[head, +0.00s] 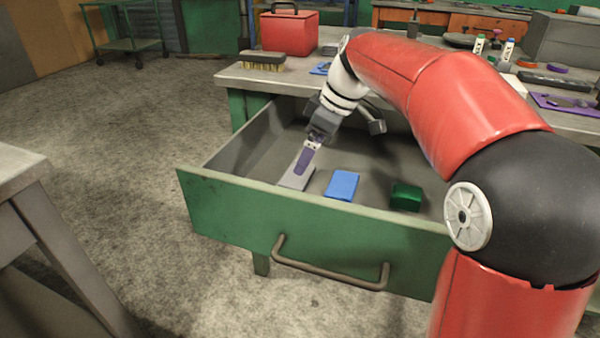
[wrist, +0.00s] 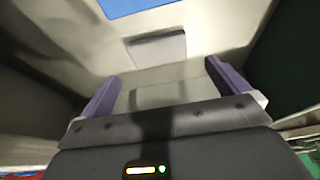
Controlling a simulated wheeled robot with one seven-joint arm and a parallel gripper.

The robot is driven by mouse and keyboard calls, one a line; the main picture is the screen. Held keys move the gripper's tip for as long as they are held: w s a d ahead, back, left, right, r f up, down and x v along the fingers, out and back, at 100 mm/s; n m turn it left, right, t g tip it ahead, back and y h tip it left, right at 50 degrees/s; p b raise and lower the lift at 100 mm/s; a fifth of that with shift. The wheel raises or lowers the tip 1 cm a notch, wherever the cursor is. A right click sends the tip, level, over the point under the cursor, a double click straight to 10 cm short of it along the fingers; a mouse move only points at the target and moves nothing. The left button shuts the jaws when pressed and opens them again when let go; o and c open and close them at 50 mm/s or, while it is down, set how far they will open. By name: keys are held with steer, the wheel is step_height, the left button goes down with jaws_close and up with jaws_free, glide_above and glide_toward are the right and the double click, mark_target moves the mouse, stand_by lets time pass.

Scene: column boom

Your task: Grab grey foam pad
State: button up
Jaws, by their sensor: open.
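The grey foam pad (head: 291,181) lies flat in the open drawer, near its front panel and toward the left. My gripper (head: 303,163) is tilted down over the pad, and its purple finger hides part of it. In the wrist view my gripper (wrist: 161,70) has its purple fingers spread apart. A grey slab that looks like the pad (wrist: 158,48) shows just beyond the fingertips, between their lines. I see no grip on it, and cannot tell whether a finger touches it.
A blue pad (head: 342,185) and a dark green block (head: 406,196) lie to the right in the drawer (head: 230,212). The drawer walls stand close around my gripper. A brush (head: 262,61) and a red box (head: 290,33) stand on the bench behind.

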steer(key=x, duration=0.6)
steer(key=shift+w+f, duration=0.15)
steer(key=shift+f, duration=0.15)
steer(key=c, duration=0.8)
steer(key=shift+r, duration=0.2)
